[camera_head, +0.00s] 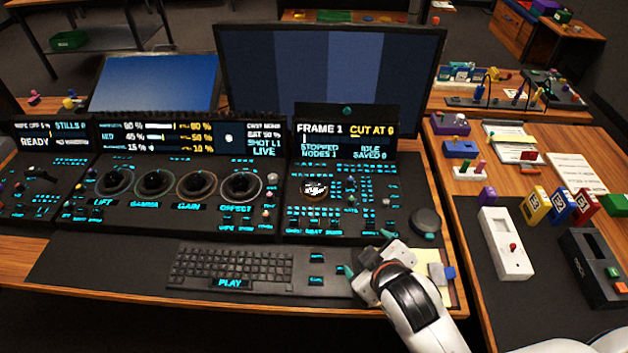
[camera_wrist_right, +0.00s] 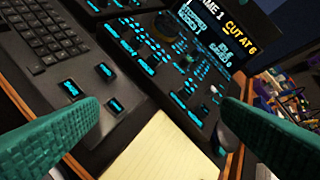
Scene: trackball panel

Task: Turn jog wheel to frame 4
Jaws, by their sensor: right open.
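The right-hand panel (camera_head: 350,215) has a display (camera_head: 345,142) reading FRAME 1, CUT AT 6 and STOPPED; the last digit is a little blurred in the head view. A dark round dial with a white-marked centre (camera_head: 313,189) sits at the panel's upper left. A dark round knob (camera_head: 425,221) sits at its right end. Labels are too small to tell which is the jog wheel. My right gripper (camera_head: 367,254) is open and empty, near the panel's front edge, apart from both. In the right wrist view its green fingers (camera_wrist_right: 158,118) are spread wide. My left gripper is not in view.
A keyboard (camera_head: 232,266) lies left of my right gripper. A yellow notepad (camera_wrist_right: 165,150) lies below the gripper. Panels with several large rings (camera_head: 153,182) stand to the left. A side table (camera_head: 475,205) with boxes is to the right.

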